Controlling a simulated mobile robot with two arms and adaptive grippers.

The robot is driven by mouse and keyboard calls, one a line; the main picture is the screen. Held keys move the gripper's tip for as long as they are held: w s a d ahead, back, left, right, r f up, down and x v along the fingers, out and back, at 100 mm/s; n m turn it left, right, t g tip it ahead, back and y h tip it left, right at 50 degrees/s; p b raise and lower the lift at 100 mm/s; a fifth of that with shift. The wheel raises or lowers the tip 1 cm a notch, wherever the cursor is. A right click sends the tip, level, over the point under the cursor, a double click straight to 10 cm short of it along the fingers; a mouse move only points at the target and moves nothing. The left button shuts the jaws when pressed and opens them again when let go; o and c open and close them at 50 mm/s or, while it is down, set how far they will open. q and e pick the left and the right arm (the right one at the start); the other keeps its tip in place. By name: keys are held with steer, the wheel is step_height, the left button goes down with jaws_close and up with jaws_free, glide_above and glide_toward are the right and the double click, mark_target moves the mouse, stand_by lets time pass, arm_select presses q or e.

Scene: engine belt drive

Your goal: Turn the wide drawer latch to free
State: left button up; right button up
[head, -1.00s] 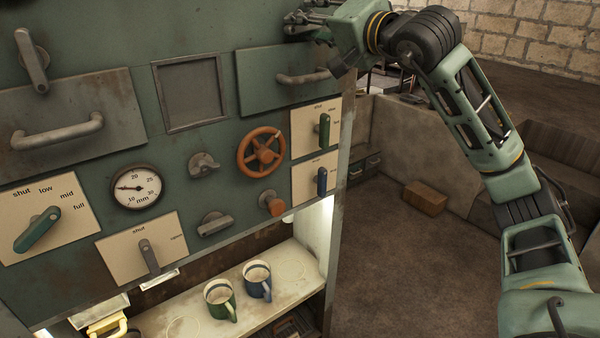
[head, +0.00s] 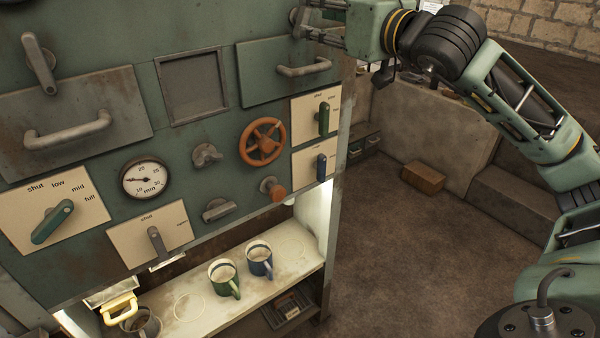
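A green panel carries two drawers. The left drawer (head: 75,95) has a grey bar handle (head: 68,131), and a grey latch lever (head: 39,64) hangs steeply down above it. The right drawer (head: 262,70) has a similar handle (head: 304,68). Above it at the top edge is a grey round latch part (head: 296,17), mostly hidden by my gripper. My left gripper is out of view.
Below are a dial gauge (head: 145,179), an orange handwheel (head: 262,141), selector levers and grey knobs. A shelf (head: 190,306) holds a green mug (head: 222,275) and a blue mug (head: 258,259). Open floor (head: 400,250) lies right, with a brown box (head: 423,178).

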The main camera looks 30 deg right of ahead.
steer(key=s+a+f+m+g+y+b, duration=0.1)
steer(key=s+a+f+m+y, duration=0.3)
steer(key=a+y, duration=0.4)
steer(key=s+a+f+m+g+y+b, duration=0.15)
steer(key=a+f+m+y, duration=0.35)
steer(key=a, duration=0.6)
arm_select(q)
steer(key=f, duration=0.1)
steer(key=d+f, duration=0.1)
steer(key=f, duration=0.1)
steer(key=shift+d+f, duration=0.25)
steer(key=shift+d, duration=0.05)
arm_select(e)
steer(key=w+d+f+n+t+h, duration=0.2)
steer(key=d+f+n+h, duration=0.5)
steer(key=f+n, duration=0.4)
steer(key=w+d+f+n+t+h, duration=0.2)
steer(key=w+d+f+n+h, duration=0.2)
steer(key=d+f+n+h, duration=0.3)
step_height(320, 180, down, 5)
steer(key=n+h, duration=0.2)
steer(key=n, duration=1)
steer(key=shift+d+h, duration=0.25)
steer(key=shift+h, duration=0.05)
